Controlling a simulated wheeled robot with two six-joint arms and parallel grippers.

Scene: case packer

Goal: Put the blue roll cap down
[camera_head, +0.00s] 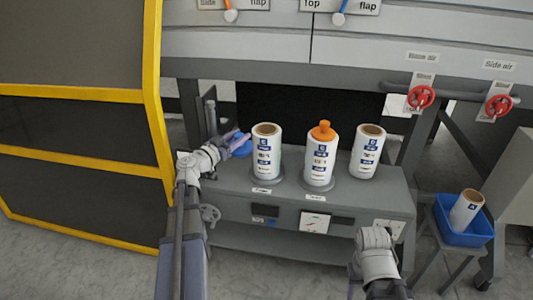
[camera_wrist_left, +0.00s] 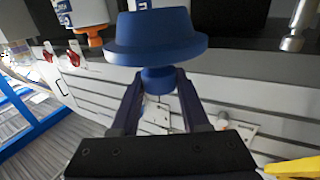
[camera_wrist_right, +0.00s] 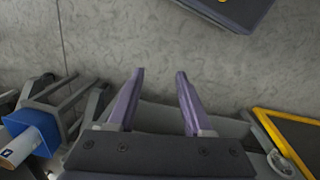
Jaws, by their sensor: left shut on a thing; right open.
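The blue roll cap (camera_wrist_left: 155,35) is held by its knob between the fingers of my left gripper (camera_wrist_left: 158,85), which is shut on it. In the head view the cap (camera_head: 242,151) shows just left of the left white roll (camera_head: 266,150), partly behind my left gripper (camera_head: 232,142). An orange cap (camera_head: 322,131) sits on the middle roll (camera_head: 320,160). The right roll (camera_head: 368,152) and the left roll show bare brown cores on top. My right gripper (camera_wrist_right: 158,95) is open and empty over the floor; only its arm shows in the head view.
The rolls stand on a grey bench (camera_head: 390,197) with labels along its front. A blue bin (camera_head: 462,226) holding a roll stands on a stool at the right. A yellow-framed guard (camera_head: 155,90) borders the left. Red valve wheels (camera_head: 421,97) stick out at the upper right.

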